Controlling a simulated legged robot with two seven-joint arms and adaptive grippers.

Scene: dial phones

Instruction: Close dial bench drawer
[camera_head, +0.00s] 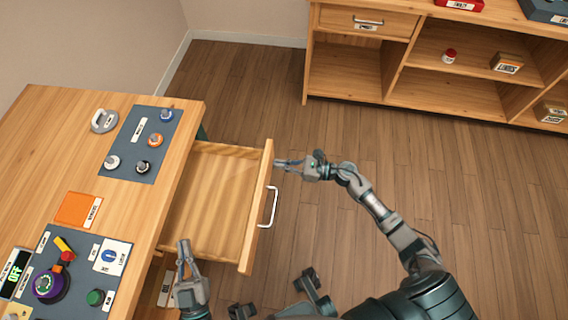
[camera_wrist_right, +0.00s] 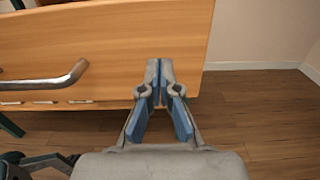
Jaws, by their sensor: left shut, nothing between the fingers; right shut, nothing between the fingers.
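The bench drawer (camera_head: 213,203) is pulled well out of the wooden bench (camera_head: 160,229) and looks empty. Its front panel (camera_head: 257,205) carries a metal handle (camera_head: 270,207); the panel also shows close up in the right wrist view (camera_wrist_right: 120,35). My right gripper (camera_head: 277,163) is shut and empty, its tips at the outer face of the panel near its far end, beyond the handle. In the right wrist view the tips (camera_wrist_right: 159,65) overlap the panel's right end; I cannot tell if they touch. My left gripper (camera_head: 183,245) is shut and empty, near the drawer's near side.
The bench top holds a panel of knobs (camera_head: 144,143), an orange pad (camera_head: 78,209) and a control panel (camera_head: 75,270). A wooden shelf unit (camera_head: 400,50) stands at the back right. The wooden floor (camera_head: 340,130) between is clear.

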